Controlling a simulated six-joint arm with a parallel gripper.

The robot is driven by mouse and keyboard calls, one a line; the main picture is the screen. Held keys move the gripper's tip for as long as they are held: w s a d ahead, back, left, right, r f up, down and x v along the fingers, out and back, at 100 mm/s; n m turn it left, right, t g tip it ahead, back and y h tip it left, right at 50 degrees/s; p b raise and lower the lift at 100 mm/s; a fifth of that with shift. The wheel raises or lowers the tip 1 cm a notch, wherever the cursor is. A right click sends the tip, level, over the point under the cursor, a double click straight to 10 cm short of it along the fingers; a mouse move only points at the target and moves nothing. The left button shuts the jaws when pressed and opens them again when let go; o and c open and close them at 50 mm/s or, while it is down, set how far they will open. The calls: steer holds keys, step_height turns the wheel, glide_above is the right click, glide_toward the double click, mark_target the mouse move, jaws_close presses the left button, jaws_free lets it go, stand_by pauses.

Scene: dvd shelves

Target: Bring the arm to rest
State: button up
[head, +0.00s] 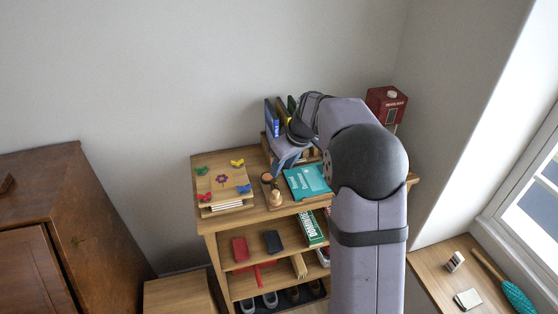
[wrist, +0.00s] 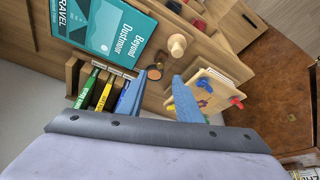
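My arm reaches over the right part of a wooden shelf unit (head: 204,219) in the head view. My gripper (head: 284,167) hangs above its top, near the standing cases. In the wrist view my gripper (wrist: 156,87) shows two blue fingers spread apart with nothing between them. It appears clear of the shelf top and the things on it. My forearm hides the right part of the shelf.
Upright cases (head: 270,117), including green and yellow ones (wrist: 104,92), stand close to my gripper. A red box (head: 386,103) stands behind my arm. Space above the left cabinet (head: 60,190) is clear.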

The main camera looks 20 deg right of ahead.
steer(key=s+f+m+g+h, duration=0.1)
steer(key=s+f+m+g, duration=0.15)
steer(key=s+f, duration=0.35)
steer(key=s+f+m+g, duration=0.1)
steer(key=s+f+m, duration=0.3)
steer(key=s, duration=0.5)
steer(key=s+a+r+n, duration=0.1)
steer(key=s+a, duration=0.2)
steer(key=s, duration=0.5)
steer(key=s+a+r+n, duration=0.1)
steer(key=s+a, duration=0.1)
steer(key=s, duration=0.6)
step_height(320, 180, down, 9)
steer(key=b, duration=0.8)
steer(key=shift+a+r+g+h+b, duration=0.15)
steer(key=shift+r+g+h+b, duration=0.05)
steer(key=shift+g+h+b, duration=0.2)
